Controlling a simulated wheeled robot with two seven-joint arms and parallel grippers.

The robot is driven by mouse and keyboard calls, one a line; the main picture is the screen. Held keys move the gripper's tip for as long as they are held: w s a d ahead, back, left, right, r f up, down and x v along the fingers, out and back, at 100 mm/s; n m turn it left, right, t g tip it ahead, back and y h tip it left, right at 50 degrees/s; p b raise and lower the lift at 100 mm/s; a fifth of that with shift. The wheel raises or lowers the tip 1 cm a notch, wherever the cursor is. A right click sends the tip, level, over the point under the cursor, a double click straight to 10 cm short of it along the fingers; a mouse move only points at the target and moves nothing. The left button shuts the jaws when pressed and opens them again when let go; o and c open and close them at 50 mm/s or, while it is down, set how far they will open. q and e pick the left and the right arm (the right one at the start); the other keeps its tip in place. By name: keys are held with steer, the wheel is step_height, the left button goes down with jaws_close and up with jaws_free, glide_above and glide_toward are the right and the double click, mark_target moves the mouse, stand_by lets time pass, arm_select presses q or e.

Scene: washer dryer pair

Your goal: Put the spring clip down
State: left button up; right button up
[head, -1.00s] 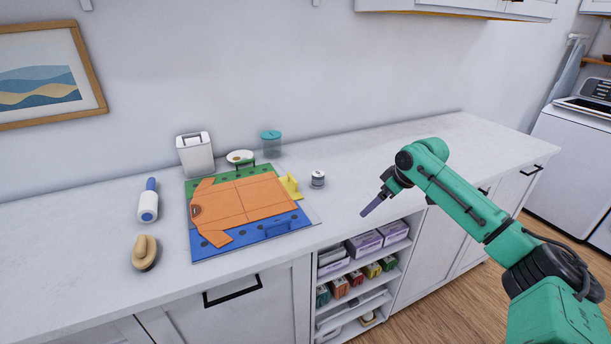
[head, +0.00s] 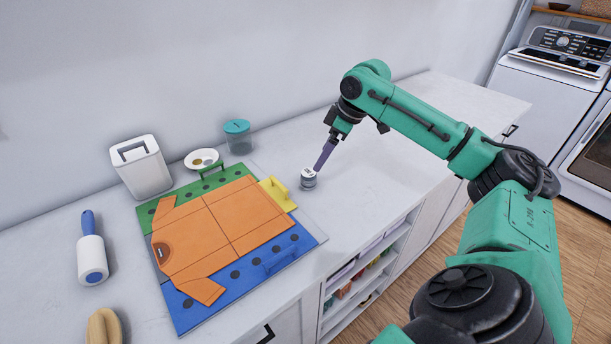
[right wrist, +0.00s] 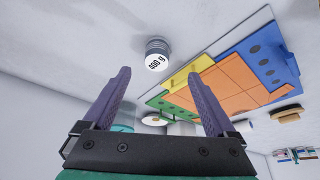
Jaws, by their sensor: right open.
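I cannot make out a spring clip in either view. My right gripper (head: 318,168) reaches over the counter close to a small grey cylinder with a white, printed top (head: 308,179); whether they touch is unclear in the head view. In the right wrist view the two purple fingers of the right gripper (right wrist: 161,74) are spread wide with nothing held between them. The cylinder (right wrist: 157,52) shows beyond the fingertips there, apart from them. My left gripper is not in view.
An orange shirt shape (head: 215,228) lies on a folding board with green, yellow and blue panels (head: 190,312). A white bin (head: 142,167), small dish (head: 201,160), teal-lidded jar (head: 238,138), lint roller (head: 91,255) and tan brush (head: 104,326) surround it. Counter right of the cylinder is clear.

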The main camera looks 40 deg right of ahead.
mark_target(310, 172)
steer(key=x, duration=0.3)
steer(key=p+x, duration=0.1)
steer(key=x, duration=0.2)
steer(key=p+x, duration=0.1)
steer(key=x, duration=0.2)
steer(key=shift+w+f, duration=0.1)
steer(key=shift+w, duration=0.25)
steer(key=shift+f, duration=0.35)
steer(key=shift+w, duration=0.1)
jaws_close()
